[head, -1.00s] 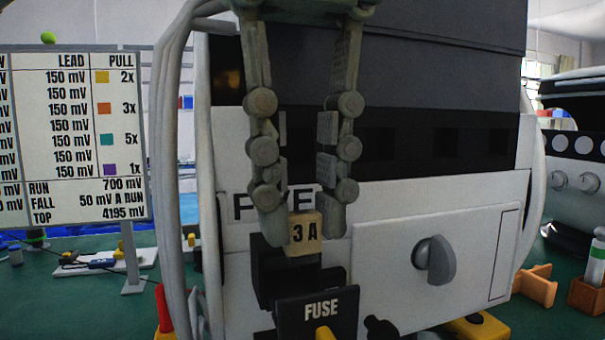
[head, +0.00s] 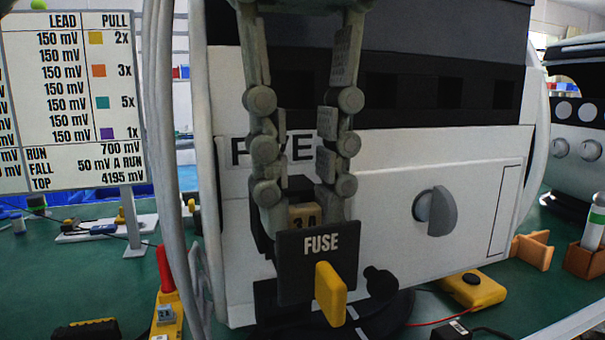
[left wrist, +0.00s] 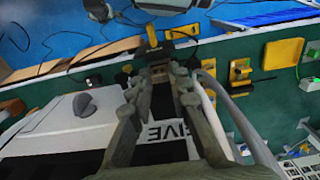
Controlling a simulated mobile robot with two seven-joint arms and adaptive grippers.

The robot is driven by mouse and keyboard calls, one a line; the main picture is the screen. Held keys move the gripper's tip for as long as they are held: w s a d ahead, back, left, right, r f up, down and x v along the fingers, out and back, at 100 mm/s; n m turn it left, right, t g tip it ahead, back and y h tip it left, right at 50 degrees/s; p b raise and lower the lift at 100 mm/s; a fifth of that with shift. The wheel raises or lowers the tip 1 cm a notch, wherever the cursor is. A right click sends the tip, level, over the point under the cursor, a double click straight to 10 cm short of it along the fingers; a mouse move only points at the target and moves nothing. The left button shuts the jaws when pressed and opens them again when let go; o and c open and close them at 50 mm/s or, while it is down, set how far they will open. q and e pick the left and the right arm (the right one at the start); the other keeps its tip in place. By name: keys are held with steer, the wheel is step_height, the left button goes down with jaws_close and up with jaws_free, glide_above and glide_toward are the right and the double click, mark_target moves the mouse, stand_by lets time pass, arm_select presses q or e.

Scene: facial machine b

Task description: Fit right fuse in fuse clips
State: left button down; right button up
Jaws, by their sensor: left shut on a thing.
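The tan fuse (head: 305,213), marked 3 A, sits between the fingertips of my left gripper (head: 304,198). The gripper comes down from above and is shut on the fuse. The black fuse holder (head: 290,262), with a FUSE front plate and a yellow handle (head: 331,294), stands at the front of the white machine. The fuse is behind the plate's top edge, which hides its lower part. The clips are hidden, so I cannot tell whether the fuse touches them. In the left wrist view the fingers (left wrist: 160,78) close around the small tan fuse. My right gripper is not in view.
The white machine (head: 385,240) with a grey knob (head: 435,210) stands close behind the gripper. White cables (head: 172,180) run down its left side. A sign (head: 70,100) stands at left. A yellow box (head: 473,288) lies at front right on the green table.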

arm_select(q)
steer(key=shift+f, duration=0.25)
stand_by(0.3)
steer(key=c, duration=1.3)
jaws_free()
steer(key=shift+c, duration=0.2)
